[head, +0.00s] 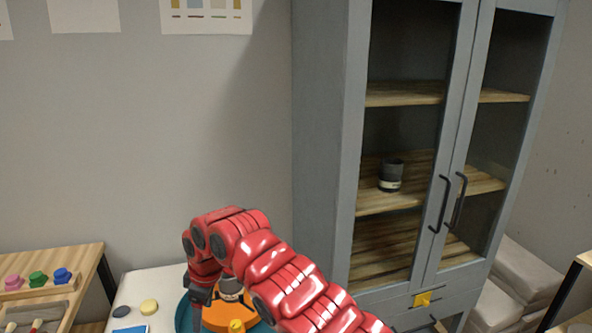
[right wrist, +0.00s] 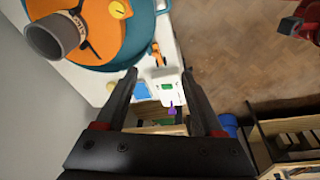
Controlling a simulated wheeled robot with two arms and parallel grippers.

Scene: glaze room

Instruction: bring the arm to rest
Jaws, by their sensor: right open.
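My right arm (head: 290,285), red with black joints, comes in from the lower right in the head view and bends down over an orange machine with a teal rim. My right gripper (right wrist: 159,86) is open in the right wrist view, with nothing between its fingers. The orange machine (right wrist: 100,35) is beside the fingers, toward the upper left, and a grey cup (right wrist: 58,37) is on it. In the head view my arm partly hides both. My left gripper is not in view.
A grey cabinet (head: 328,150) with closed glass doors stands right of my arm; a dark cup (head: 390,174) is on its shelf. A wooden table (head: 60,262) with coloured knobs is at left. A yellow disc (head: 149,307) lies on the white table (head: 150,286).

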